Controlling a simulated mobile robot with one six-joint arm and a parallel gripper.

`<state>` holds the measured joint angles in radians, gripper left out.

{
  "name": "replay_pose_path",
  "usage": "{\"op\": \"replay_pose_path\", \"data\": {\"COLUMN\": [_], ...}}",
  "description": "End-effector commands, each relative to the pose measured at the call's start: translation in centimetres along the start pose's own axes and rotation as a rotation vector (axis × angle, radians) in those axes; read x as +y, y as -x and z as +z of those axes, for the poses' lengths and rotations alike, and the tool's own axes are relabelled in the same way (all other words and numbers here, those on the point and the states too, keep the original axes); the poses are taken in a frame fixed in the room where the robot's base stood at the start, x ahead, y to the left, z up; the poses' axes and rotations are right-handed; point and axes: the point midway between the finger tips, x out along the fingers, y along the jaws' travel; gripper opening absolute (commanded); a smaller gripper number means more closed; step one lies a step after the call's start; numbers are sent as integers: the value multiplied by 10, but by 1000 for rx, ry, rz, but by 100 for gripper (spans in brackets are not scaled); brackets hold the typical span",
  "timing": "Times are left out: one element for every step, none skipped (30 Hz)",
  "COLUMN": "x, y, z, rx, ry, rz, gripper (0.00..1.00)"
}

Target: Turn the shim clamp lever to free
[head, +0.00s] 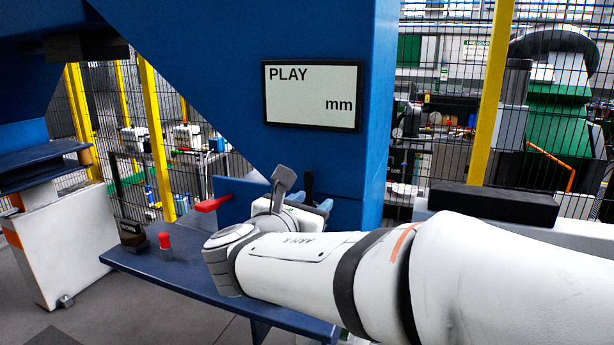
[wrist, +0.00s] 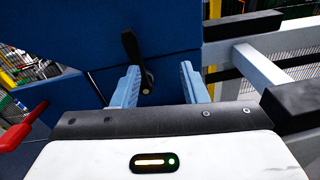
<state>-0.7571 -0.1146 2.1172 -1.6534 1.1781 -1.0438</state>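A black lever (wrist: 131,48) is mounted on the blue panel in the wrist view, its upper end leaning left of its round pivot (wrist: 147,88). In the head view it shows partly behind my arm (head: 308,184). A red handle (head: 213,203) sticks out left of the panel; it also shows in the wrist view (wrist: 25,126). No label tells which is the shim clamp lever. My gripper (wrist: 159,68) is open, its light blue fingers apart and empty. The black lever's lower end appears between the fingers; I cannot tell any contact. The fingers are partly hidden in the head view (head: 310,202).
A blue shelf (head: 190,277) runs below the panel, carrying a red-topped peg (head: 165,243) and a dark block (head: 131,234). A screen (head: 313,96) reads "PLAY mm" without a number. A grey rail with a black pad (head: 493,204) lies at right.

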Motion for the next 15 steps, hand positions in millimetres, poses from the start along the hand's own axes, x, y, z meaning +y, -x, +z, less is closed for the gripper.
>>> {"op": "replay_pose_path", "data": {"x": [14,19,25,28,30,31,32,32,32,32,32,33,33,34,34], "y": [6,8,10,10,10,8,5,1,-5,-10,-15,-22,-27,-32,-39], "z": [6,9,12,14,15,17,18,19,19,20,20,20,21,21,22], "rx": [-32,-50,-67,-76,-83,-89,-91,-91,-91,-90,-90,-89,-89,-89,-88], "ry": [39,60,79,90,97,103,105,104,104,104,105,105,104,103,103], "rz": [34,48,61,68,72,75,75,74,73,73,71,72,71,72,72], "gripper": [40,40,40,40,40,40,40,40,40,40,40,40,40,40,40]}}
